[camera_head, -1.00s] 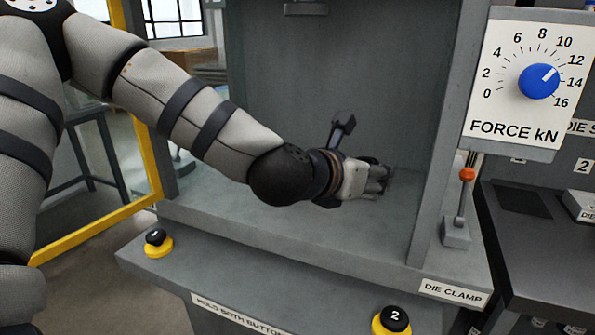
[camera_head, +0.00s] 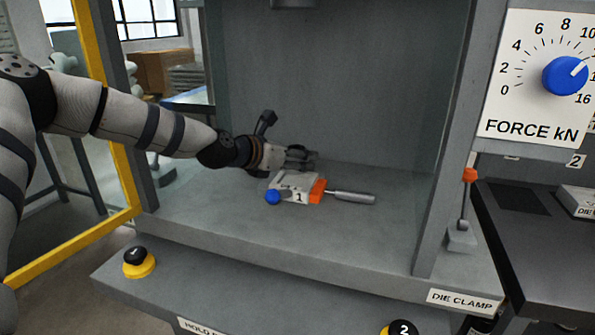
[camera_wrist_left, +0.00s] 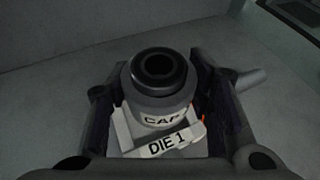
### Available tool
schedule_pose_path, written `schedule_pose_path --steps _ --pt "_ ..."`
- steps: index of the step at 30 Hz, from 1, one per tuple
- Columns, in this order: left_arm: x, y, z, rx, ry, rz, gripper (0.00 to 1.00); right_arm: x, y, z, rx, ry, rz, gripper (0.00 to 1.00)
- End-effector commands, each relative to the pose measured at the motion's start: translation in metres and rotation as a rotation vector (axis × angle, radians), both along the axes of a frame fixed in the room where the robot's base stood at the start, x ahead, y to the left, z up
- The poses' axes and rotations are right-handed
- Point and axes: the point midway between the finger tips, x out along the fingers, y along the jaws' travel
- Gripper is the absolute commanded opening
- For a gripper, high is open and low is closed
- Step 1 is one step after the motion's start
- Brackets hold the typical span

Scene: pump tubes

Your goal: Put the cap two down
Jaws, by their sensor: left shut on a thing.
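My left gripper (camera_head: 302,157) is inside the press, at the back left of its bed. In the left wrist view its fingers are shut on a grey cap (camera_wrist_left: 158,100) with a dark ring on top. The cap's label reads "CAP"; any number after it is not legible. Die 1 (camera_wrist_left: 172,142) shows just below and beyond the cap; I cannot tell whether they touch. In the head view the die block (camera_head: 298,192), marked 1, sits by the gripper, with a blue knob, an orange part and a silver rod. The cap is not clear there. My right gripper is out of view.
The press bed (camera_head: 370,225) is clear in front and to the right. Button 1 (camera_head: 138,262) and button 2 (camera_head: 400,329) stand on the front ledge. The die clamp lever (camera_head: 467,205) is at the right. A force dial (camera_head: 565,75) hangs at upper right.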

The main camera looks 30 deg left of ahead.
Motion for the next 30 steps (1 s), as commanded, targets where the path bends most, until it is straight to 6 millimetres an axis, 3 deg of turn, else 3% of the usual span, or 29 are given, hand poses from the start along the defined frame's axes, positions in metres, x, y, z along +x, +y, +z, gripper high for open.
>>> schedule_pose_path --steps 2,6,14,29,30 --pt "0.006 0.009 -0.018 -0.001 0.005 0.004 0.08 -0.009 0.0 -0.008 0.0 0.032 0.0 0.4" --pt "0.005 0.007 -0.038 0.0 0.001 0.001 0.08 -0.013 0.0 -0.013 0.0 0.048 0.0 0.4" --pt "0.004 0.007 -0.038 0.0 -0.003 0.0 0.08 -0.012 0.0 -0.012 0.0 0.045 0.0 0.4" --pt "0.002 0.006 -0.059 0.002 0.014 -0.004 0.08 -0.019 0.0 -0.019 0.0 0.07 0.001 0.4" --pt "0.002 0.005 -0.06 0.002 0.016 -0.005 0.56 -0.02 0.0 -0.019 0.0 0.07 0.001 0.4"
